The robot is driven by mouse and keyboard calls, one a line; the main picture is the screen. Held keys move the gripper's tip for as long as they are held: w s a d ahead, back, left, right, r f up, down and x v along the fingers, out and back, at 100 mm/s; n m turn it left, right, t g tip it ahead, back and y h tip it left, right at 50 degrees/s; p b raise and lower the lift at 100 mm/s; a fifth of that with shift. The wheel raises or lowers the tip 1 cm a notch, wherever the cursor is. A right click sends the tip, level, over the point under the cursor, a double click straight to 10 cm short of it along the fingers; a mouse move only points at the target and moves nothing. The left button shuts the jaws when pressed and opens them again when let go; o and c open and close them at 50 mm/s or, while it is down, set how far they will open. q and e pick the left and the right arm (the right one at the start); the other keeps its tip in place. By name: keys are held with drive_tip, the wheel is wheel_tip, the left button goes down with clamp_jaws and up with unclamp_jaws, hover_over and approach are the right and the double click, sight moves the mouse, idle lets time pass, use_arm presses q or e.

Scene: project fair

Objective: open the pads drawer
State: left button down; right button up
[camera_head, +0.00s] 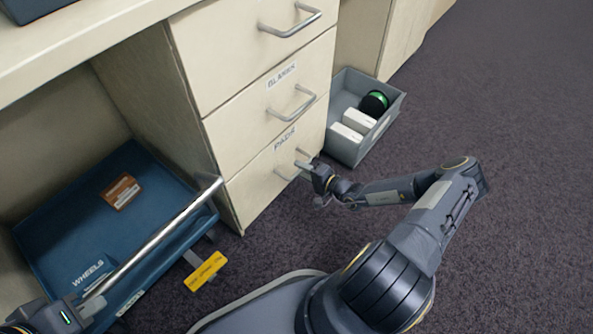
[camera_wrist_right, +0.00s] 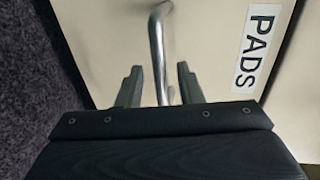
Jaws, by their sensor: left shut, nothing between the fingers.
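The pads drawer (camera_head: 262,178) is the lowest of three cream drawer fronts in the head view and is closed. Its PADS label (camera_wrist_right: 257,48) shows at the right in the right wrist view. Its silver bar handle (camera_wrist_right: 156,45) stands between the fingers of my right gripper (camera_wrist_right: 159,88). The fingers are apart, one on each side of the bar, with gaps visible. In the head view my right gripper (camera_head: 306,168) is at the front of this drawer, partly covering the handle. My left gripper (camera_head: 88,304) is at the lower left by the wheels drawer's bar, shut and empty.
A blue WHEELS drawer (camera_head: 150,160) stands open at the left, with a brown card inside and a long bar handle. A yellow tag (camera_head: 205,270) is beside it. A grey bin (camera_head: 345,150) with white boxes and a green-black round item sits right of the cabinet. Carpet is clear at right.

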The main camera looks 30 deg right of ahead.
drive_tip(key=shift+b+x, duration=0.4)
drive_tip(key=shift+x, duration=0.95)
clamp_jaws()
